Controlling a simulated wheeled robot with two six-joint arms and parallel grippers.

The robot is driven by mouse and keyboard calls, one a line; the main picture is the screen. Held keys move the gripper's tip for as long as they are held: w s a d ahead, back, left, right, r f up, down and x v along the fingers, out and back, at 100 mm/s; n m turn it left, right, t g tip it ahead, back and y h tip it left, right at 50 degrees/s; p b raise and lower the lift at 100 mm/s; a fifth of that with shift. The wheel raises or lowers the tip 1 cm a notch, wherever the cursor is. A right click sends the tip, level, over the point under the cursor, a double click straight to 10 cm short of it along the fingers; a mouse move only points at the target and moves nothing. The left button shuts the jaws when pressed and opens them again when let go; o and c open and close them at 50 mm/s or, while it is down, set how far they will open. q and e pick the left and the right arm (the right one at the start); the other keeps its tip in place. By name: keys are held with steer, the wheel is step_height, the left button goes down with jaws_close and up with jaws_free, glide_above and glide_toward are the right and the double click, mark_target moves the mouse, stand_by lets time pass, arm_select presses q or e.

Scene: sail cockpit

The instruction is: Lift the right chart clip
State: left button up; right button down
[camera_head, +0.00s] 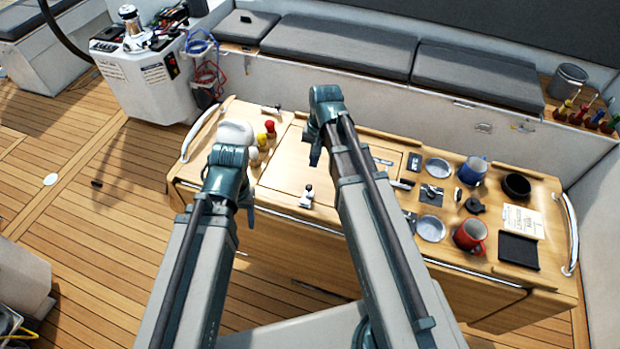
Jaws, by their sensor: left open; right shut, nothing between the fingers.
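I cannot tell for sure which part is the right chart clip. A small silver and black clip-like fitting (307,196) stands at the front edge of the table's wooden panel (283,173). A similar dark fitting (273,108) sits at the panel's back left. My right gripper (315,156) is over the panel's back part, shut and empty, mostly hidden behind its own wrist. My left gripper (249,212) is near the table's front left, open, mostly hidden by its arm. Neither appears to hold anything. My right arm covers part of the panel.
The wooden table (290,125) also bears a blue mug (472,171), a red mug (469,236), metal dishes (431,229), a black bowl (516,186), a paper card (523,221) and red and yellow pieces (267,134). A rail (571,234) edges its right end.

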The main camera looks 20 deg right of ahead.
mark_target(307, 194)
arm_select(q)
steer(key=shift+f, duration=0.2)
arm_select(e)
steer(key=shift+f, duration=0.2)
steer(key=f+b, duration=0.6)
steer(key=a+f+b, duration=0.1)
steer(key=f+b, duration=0.2)
steer(key=b, duration=0.1)
steer(key=shift+w+f, duration=0.15)
steer(key=shift+f, duration=0.2)
arm_select(q)
step_height(307, 194, down, 10)
steer(key=shift+r, duration=0.15)
